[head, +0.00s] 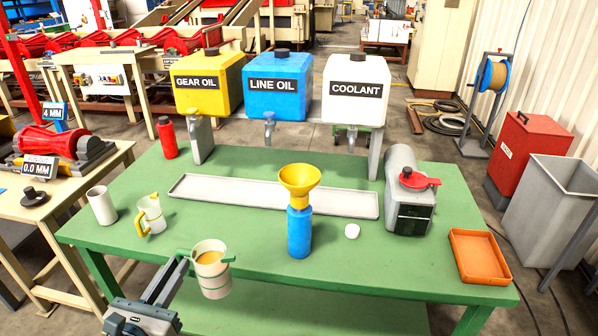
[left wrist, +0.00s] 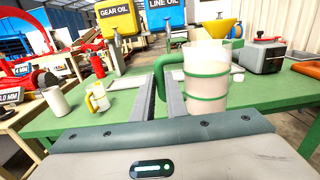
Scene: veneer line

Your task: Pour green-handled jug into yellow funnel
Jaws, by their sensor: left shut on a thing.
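The green-handled jug (head: 211,272) is a pale, see-through cup with green bands and tan liquid inside. It is held upright at the table's front edge. My left gripper (head: 185,254) is shut on its green handle; in the left wrist view the jug (left wrist: 207,85) stands just right of the fingers (left wrist: 168,88). The yellow funnel (head: 300,178) sits in the top of a blue bottle (head: 299,232) on the green table, right of and beyond the jug. In the left wrist view the funnel (left wrist: 218,29) shows partly behind the jug. My right gripper is not in view.
A yellow-handled jug (head: 151,215) and a white cup (head: 101,205) stand at the left. A grey tray (head: 230,190) lies behind the bottle. A white cap (head: 352,231), a grey machine (head: 408,190) and an orange tray (head: 479,257) are to the right.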

